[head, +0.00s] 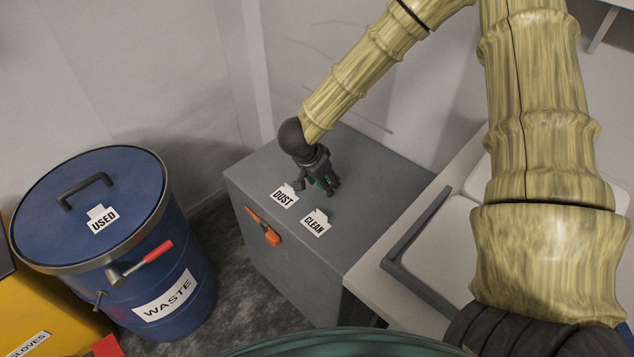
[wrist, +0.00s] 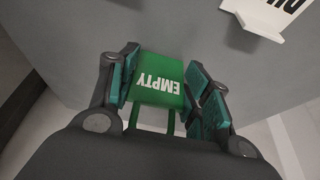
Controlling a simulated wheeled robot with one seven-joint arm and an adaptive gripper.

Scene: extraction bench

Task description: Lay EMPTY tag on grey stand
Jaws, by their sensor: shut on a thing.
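The green EMPTY tag (wrist: 158,80) is between my gripper's fingers (wrist: 160,88) in the wrist view, its white lettering upside down. My gripper (head: 322,184) is shut on the tag and is over the top of the grey stand (head: 352,240) in the head view. The grey top also fills much of the wrist view. In the head view the tag is mostly hidden by the fingers, and I cannot tell if it touches the top.
White DUST (head: 284,197) and CLEAN (head: 316,223) tags are on the stand, close to my gripper. A red-orange latch (head: 264,229) is on its front. A blue waste drum (head: 130,190) with a USED tag (head: 102,219) stands left. A grey-edged tray (head: 412,236) is right.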

